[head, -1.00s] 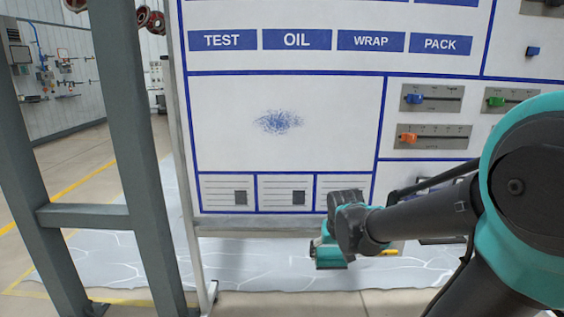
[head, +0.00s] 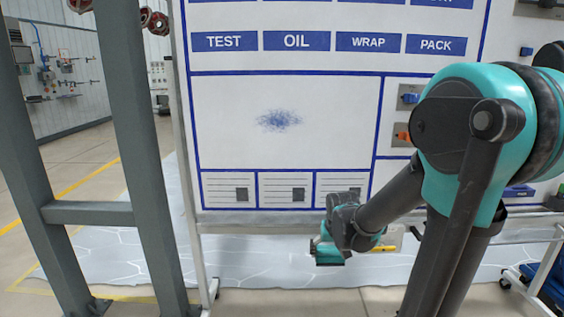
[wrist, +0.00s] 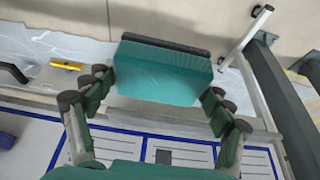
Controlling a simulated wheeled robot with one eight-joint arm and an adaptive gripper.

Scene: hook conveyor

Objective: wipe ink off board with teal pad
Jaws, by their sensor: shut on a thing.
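A speckled blue ink smudge (head: 279,120) is on the blank white panel of the board (head: 230,145), inside a blue frame. My gripper (wrist: 163,85) is shut on the teal pad (wrist: 165,72), with fingers on both sides of it in the wrist view. The pad's dark edge strip faces away from the gripper. In the head view the pad (head: 328,254) shows in part, below the board's bottom edge and lower right of the ink. The pad is apart from the smudge.
A yellow-handled tool (wrist: 66,65) lies on the ledge beside the pad. A grey steel frame (head: 140,150) stands at the left. Sliders (head: 402,130) on the board's right are partly hidden by my arm. The board face around the ink is clear.

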